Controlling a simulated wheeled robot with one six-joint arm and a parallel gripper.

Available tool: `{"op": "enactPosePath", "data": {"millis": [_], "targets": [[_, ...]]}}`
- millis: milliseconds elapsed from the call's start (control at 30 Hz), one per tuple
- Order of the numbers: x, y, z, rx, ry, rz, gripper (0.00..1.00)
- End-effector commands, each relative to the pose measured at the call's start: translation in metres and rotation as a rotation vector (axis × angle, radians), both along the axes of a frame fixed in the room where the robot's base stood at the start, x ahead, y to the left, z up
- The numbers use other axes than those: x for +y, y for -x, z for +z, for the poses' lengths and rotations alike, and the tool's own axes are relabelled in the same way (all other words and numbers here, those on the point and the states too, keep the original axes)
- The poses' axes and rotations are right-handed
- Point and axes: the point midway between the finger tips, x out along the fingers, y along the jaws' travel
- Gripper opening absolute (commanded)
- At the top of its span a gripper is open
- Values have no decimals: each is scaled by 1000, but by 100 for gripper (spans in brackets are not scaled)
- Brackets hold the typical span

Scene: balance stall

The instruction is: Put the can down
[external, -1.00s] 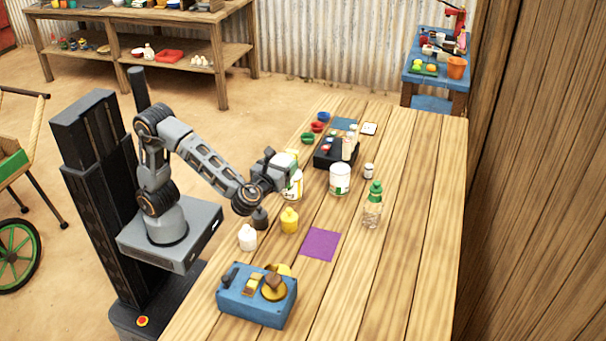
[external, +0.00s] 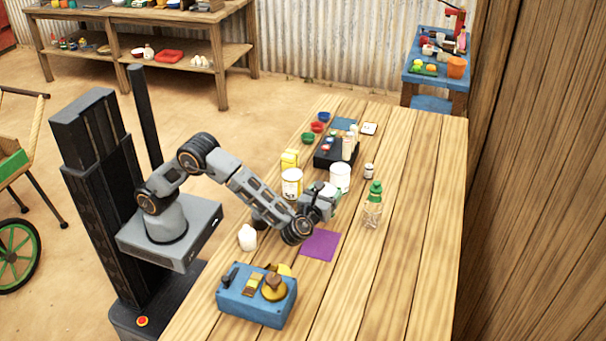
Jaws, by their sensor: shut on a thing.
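My gripper (external: 322,202) is over the middle of the wooden table, low above the boards, behind the purple square (external: 320,246). It is shut on a can (external: 332,191), of which only a small green and white part shows; the gripper hides the rest. I cannot tell whether the can touches the table. A white can (external: 340,174) stands just behind it, partly covered.
A clear bottle with a green cap (external: 373,208) stands close to the right. A white bottle (external: 247,238) and a blue box with knobs (external: 257,298) are at the front left. A black tray (external: 325,158) and small bowls are behind. The table's right side is clear.

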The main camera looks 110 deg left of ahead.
Motion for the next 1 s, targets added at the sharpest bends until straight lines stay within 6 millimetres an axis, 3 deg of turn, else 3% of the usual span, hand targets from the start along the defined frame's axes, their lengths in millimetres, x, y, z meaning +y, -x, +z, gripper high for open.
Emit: {"op": "enactPosePath", "data": {"millis": [300, 767, 800, 1000], "targets": [[1, -3, -33, 0, -1, 0, 34], [1, -3, -37, -1, -1, 0, 34], [1, -3, -37, 0, 0, 0, 73], [1, -3, -36, 1, 0, 0, 92]]}}
